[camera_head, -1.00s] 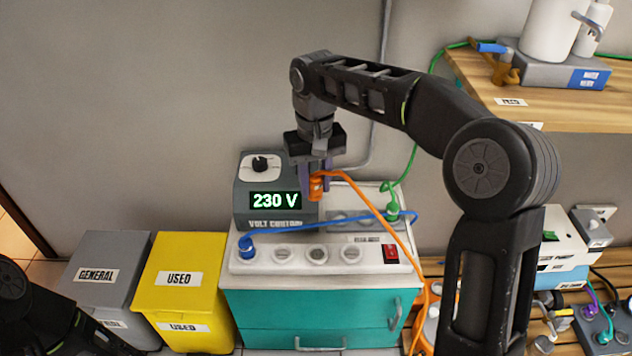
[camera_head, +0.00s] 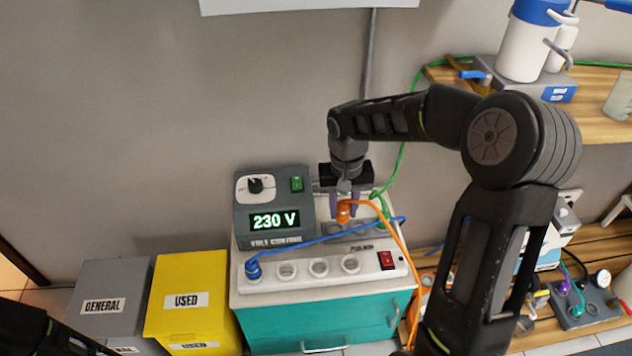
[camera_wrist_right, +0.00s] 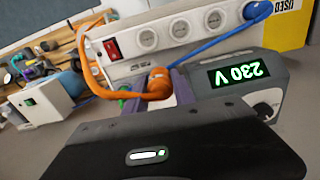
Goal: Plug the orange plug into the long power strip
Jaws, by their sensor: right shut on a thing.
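My right gripper (camera_head: 344,205) is shut on the orange plug (camera_head: 343,212), whose orange cord runs down to the right. In the right wrist view the plug (camera_wrist_right: 159,84) sits between the purple fingers. The long white power strip (camera_head: 318,268) lies along the front of the cabinet top, with a blue plug (camera_head: 253,268) in its left socket, bare sockets in the middle and a red switch (camera_head: 386,260) at its right end. The plug appears behind the strip, over the shorter grey strip (camera_head: 372,230); its height above that is unclear. My left arm shows at the lower left; its gripper is out of view.
A volt control box (camera_head: 273,205) reading 230 V stands left of the gripper. A green plug (camera_head: 382,216) is in the shorter strip, close to my right gripper. The blue cord (camera_head: 330,235) crosses between the strips. Yellow (camera_head: 190,300) and grey bins stand left.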

